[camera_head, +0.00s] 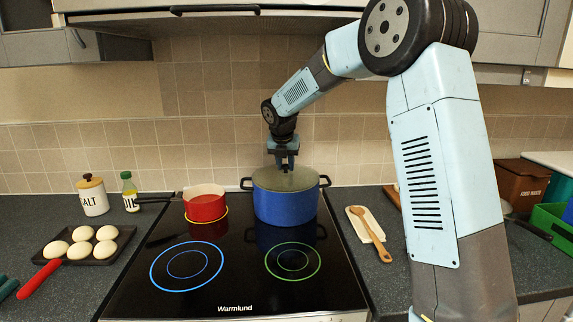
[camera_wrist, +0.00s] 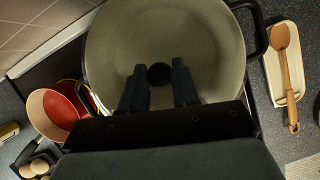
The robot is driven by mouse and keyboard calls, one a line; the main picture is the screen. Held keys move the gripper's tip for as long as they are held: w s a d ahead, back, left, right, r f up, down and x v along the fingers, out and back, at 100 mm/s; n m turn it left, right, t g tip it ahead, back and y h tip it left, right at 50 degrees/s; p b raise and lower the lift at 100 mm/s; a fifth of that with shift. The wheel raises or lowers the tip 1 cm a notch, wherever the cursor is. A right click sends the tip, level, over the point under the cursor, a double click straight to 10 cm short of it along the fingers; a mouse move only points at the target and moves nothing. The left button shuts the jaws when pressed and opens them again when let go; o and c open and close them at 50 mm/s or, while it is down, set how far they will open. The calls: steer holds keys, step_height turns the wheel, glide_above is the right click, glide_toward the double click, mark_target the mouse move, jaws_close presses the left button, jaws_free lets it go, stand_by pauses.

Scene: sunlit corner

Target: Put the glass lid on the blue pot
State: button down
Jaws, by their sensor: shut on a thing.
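The blue pot (camera_head: 286,207) stands on the back right of the black hob, with dark handles at both sides. My gripper (camera_head: 284,165) points straight down over the middle of the pot. In the wrist view my gripper (camera_wrist: 158,76) is shut on the round black knob (camera_wrist: 159,75) of the glass lid (camera_head: 303,180). The clear glass spans the pot's opening, and the pale inside of the pot (camera_wrist: 210,40) shows through it. The lid is level and roughly centred, at the rim or very close above it; I cannot tell whether it touches.
A red saucepan (camera_head: 205,208) stands left of the pot. The front burners are bare. A spoon rest with a wooden spoon (camera_head: 371,232) lies right of the hob. A tray of eggs (camera_head: 93,246), a salt jar (camera_head: 93,196) and an oil bottle (camera_head: 130,192) stand left.

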stand_by(0.3)
steer(key=c, duration=0.8)
jaws_free()
steer(key=shift+o, duration=0.7)
steer(key=o, duration=0.4)
steer(key=shift+r, duration=3.45)
jaws_close()
